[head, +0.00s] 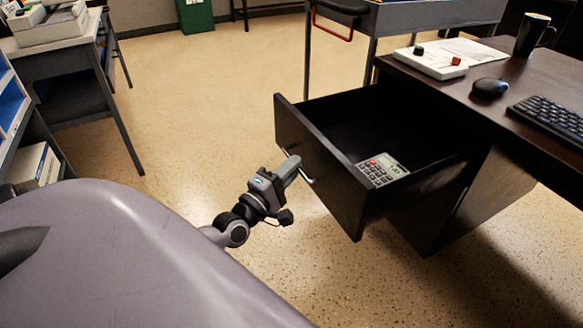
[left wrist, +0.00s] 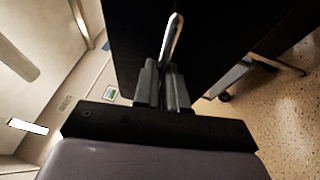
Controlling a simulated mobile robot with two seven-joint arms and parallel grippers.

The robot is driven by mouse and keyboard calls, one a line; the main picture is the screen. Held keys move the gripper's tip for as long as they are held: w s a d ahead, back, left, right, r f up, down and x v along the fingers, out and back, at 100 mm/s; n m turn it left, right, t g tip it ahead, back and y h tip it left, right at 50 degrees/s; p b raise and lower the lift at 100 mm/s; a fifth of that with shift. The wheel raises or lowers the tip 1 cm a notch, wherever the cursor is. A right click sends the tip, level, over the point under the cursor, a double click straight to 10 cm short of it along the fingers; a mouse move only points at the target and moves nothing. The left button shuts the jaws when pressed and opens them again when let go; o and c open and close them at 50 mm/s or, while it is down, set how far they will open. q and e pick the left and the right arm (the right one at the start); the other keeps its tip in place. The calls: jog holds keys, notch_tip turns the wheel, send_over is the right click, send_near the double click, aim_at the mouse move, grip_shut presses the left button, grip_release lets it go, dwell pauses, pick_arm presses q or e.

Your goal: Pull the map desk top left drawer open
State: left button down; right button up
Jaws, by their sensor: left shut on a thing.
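The map desk (head: 470,200) is dark wood and stands at the right in the head view. Its top left drawer (head: 322,172) is pulled well out, and a grey calculator (head: 383,169) lies inside it near the front. My left gripper (head: 296,168) is at the drawer front, shut on the metal handle (head: 307,178). In the left wrist view the two fingers (left wrist: 163,85) close around the bright handle bar (left wrist: 172,40) against the dark drawer front. My right gripper is in neither view.
On the desk top are a white control box (head: 430,62), a black mouse (head: 490,87), a keyboard (head: 550,117) and a dark mug (head: 533,35). A grey table (head: 75,48) stands at the left. The speckled floor (head: 200,110) between is clear.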

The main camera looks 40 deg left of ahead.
pick_arm(q)
jog(key=c, duration=1.2)
grip_release()
jog(key=shift+s+f+p, duration=0.2)
jog(key=shift+s, duration=1)
jog(key=shift+s+f+p, duration=0.15)
jog(key=shift+s+f, duration=0.1)
jog(key=shift+s, duration=0.9)
jog(key=shift+s+f+p, duration=0.2)
jog(key=shift+s, duration=1)
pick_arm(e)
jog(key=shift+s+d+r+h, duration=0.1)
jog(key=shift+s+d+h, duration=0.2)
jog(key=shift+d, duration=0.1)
pick_arm(q)
jog(key=shift+d, duration=0.15)
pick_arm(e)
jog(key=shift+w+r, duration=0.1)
